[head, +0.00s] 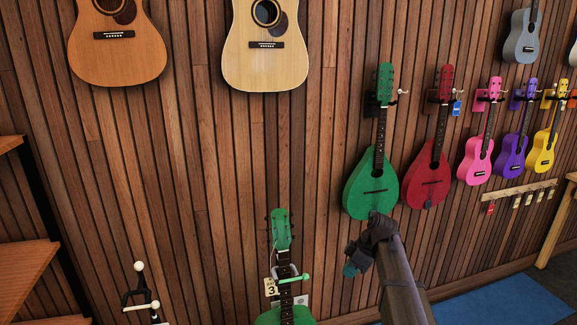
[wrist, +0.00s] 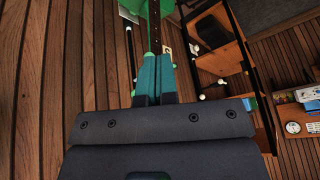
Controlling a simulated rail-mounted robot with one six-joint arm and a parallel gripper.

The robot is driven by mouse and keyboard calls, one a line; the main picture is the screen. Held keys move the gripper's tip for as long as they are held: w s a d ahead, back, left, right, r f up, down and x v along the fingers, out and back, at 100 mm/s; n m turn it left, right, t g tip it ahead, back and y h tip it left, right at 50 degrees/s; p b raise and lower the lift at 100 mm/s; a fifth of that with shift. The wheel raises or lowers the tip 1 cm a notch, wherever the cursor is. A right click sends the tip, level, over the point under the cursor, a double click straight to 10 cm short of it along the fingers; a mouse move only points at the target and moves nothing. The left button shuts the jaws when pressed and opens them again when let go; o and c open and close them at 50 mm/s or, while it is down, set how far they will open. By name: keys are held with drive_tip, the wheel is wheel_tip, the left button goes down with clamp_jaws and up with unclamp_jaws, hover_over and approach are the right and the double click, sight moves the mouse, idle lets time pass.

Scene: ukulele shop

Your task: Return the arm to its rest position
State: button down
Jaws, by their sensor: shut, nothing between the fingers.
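My arm rises from the bottom right in the head view. My gripper (head: 350,270) is at its end, in front of the wood-slat wall, below the hanging green mandolin-shaped instrument (head: 371,185) and right of the lower green instrument (head: 283,232). In the wrist view my gripper's teal fingers (wrist: 153,82) are together and empty. Past their tips, part of a green instrument (wrist: 135,8) with a dark neck shows; which one cannot be told. The lower green instrument stands by a tag (head: 271,287) with a 3, its body mostly cut off by the frame.
A red instrument (head: 427,180) and pink (head: 477,155), purple (head: 510,150) and yellow (head: 543,145) ukuleles hang at right. Two guitars hang above. An empty stand (head: 143,292) is at lower left, near wooden shelves (head: 25,272). A blue mat (head: 505,303) lies at lower right.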

drive_tip(key=s+a+m+h+p, duration=0.1)
drive_tip(key=s+m+h, duration=0.1)
drive_tip(key=s+m, duration=0.5)
drive_tip(key=s+a+r+m+h+p, duration=0.1)
drive_tip(key=s+m, duration=0.6)
drive_tip(key=s, duration=1)
drive_tip(key=shift+a+g+h, duration=0.3)
drive_tip(key=shift+a+h, duration=0.25)
drive_tip(key=shift+h, duration=0.45)
